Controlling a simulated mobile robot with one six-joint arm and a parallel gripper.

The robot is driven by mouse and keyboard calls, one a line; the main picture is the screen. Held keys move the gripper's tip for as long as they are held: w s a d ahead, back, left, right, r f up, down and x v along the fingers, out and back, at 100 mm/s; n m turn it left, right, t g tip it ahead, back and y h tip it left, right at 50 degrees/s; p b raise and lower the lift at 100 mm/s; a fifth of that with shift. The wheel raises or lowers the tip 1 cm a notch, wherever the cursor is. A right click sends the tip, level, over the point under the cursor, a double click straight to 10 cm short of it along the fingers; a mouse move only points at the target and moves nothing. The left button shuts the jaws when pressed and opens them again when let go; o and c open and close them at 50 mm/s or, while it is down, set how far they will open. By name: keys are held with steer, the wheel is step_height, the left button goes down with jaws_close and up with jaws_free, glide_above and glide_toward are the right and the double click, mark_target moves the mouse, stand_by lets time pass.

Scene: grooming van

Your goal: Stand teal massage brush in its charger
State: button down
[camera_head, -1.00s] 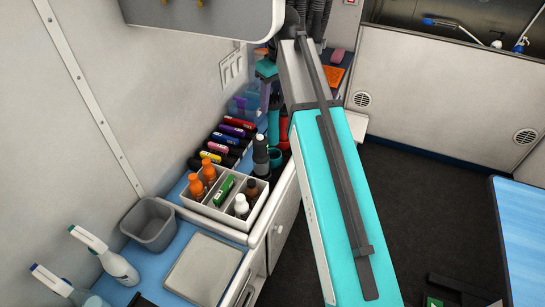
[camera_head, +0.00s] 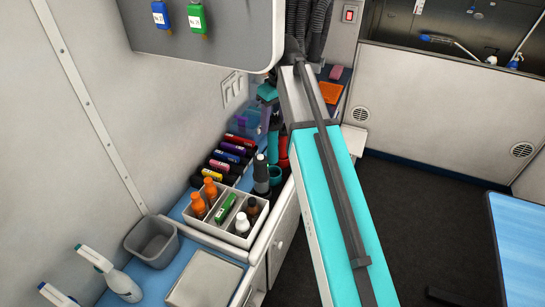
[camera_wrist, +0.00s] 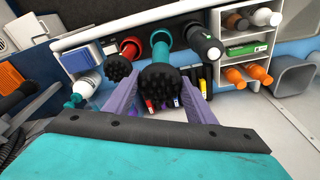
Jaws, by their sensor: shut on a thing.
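My gripper (camera_wrist: 160,103) has purple fingers closed around the teal massage brush (camera_wrist: 160,50), just below its black knobbed head (camera_wrist: 160,82). The teal handle points down toward the counter in the wrist view. In the head view my gripper (camera_head: 266,117) is above the brush (camera_head: 273,142), partly hidden by my arm. A teal cup (camera_head: 274,175), which looks like the charger, stands on the counter near the brush's lower end. I cannot tell whether the handle is inside it.
A red brush (camera_wrist: 130,47) with a black head stands close beside the teal one. A black cylinder with a pale top (camera_wrist: 205,42) stands on the other side. A white caddy (camera_head: 228,238) of bottles and a row of coloured items (camera_head: 225,155) are close by.

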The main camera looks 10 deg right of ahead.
mark_target(274, 142)
steer(key=shift+f+p, duration=0.75)
steer(key=shift+f, duration=2.05)
steer(key=shift+f+p, duration=0.65)
steer(key=shift+f, duration=1.25)
steer(key=c, duration=0.8)
jaws_free()
steer(key=shift+s+d+r+b, duration=0.15)
steer(key=shift+r+b, duration=0.25)
steer(key=shift+r, duration=0.85)
steer(key=shift+s+d+r+b, duration=0.15)
steer(key=shift+r+b, duration=0.3)
steer(key=shift+r, duration=0.85)
steer(key=shift+s+d+r+b, duration=0.15)
steer(key=shift+r+b, duration=0.25)
steer(key=shift+r, duration=0.85)
steer(key=shift+s+a, duration=0.1)
